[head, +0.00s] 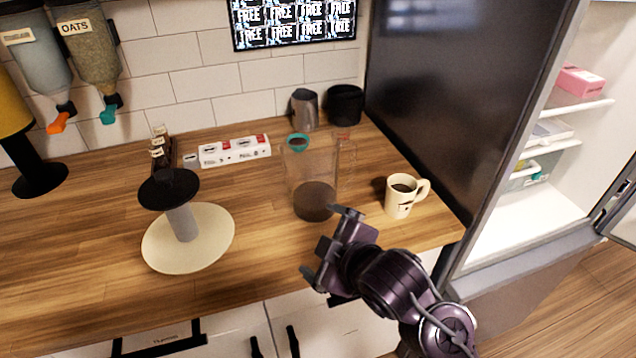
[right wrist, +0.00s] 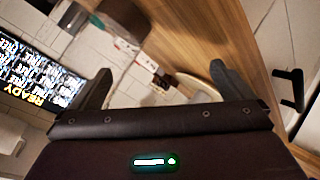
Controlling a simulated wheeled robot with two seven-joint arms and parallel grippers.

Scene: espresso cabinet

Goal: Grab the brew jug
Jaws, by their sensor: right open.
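The brew jug (head: 312,175) is a clear, see-through vessel with dark liquid at the bottom. It stands upright on the wooden counter (head: 265,265), near the middle of the head view. My right gripper (head: 326,243) is open and empty, in front of the jug and slightly to its right in the picture, apart from it as far as I can tell. In the right wrist view its two fingers (right wrist: 166,86) are spread wide with nothing held between them. I cannot make out the jug clearly there. My left gripper is not in view.
A cream mug (head: 399,200) with dark liquid stands right of the jug. A round stand (head: 225,242) with a black top is to the left. An open fridge (head: 520,205) is at right.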

